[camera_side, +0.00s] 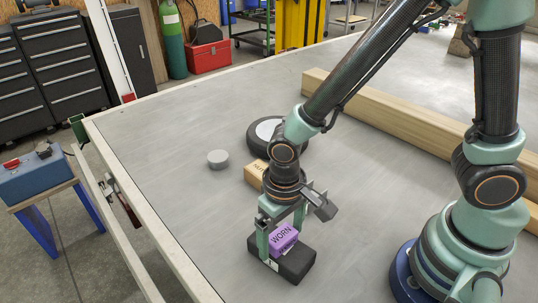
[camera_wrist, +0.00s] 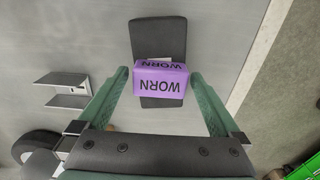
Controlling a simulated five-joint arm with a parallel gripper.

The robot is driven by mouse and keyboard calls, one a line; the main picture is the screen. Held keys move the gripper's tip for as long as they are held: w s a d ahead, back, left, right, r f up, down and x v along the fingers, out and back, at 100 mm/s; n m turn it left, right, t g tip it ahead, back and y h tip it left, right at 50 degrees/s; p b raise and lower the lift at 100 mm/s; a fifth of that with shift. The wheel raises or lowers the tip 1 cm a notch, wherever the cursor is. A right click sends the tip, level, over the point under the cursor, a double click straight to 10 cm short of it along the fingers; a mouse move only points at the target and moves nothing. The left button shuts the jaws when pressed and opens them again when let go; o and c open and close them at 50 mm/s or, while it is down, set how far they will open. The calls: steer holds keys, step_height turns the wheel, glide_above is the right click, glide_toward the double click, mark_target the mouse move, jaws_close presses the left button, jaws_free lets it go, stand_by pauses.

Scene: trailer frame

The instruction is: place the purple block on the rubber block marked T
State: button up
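The purple block (camera_side: 284,240), printed WORN, rests on a black rubber block (camera_side: 297,264) on the table. In the wrist view the purple block (camera_wrist: 161,79) covers the middle of the rubber block (camera_wrist: 158,38), whose ends show beyond it. A pale patch shows on the rubber block's near end; I cannot read a T there. My gripper (camera_side: 281,232) points down over the blocks. In the wrist view its green fingers (camera_wrist: 160,74) stand either side of the purple block, with a narrow gap on each side. It is open.
A tan box (camera_side: 254,174) stands just behind my gripper, with a dark wheel (camera_side: 262,128) beyond it. A grey disc (camera_side: 218,158) lies to the left. A long wooden beam (camera_side: 400,117) crosses the right back. The table's left part is clear up to its pale edge (camera_side: 150,215).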

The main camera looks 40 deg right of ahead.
mark_target(281, 234)
steer(key=shift+r, duration=0.1)
step_height(281, 234, up, 12)
steer(key=w+d+r+t, duration=0.1)
steer(key=d+r, duration=0.3)
steer(key=d, duration=0.4)
steer(key=w+d+r+t, duration=0.1)
steer(key=d+r+t, duration=0.3)
steer(key=d, duration=0.5)
steer(key=shift+w+t, duration=0.25)
steer(key=shift+t, duration=0.05)
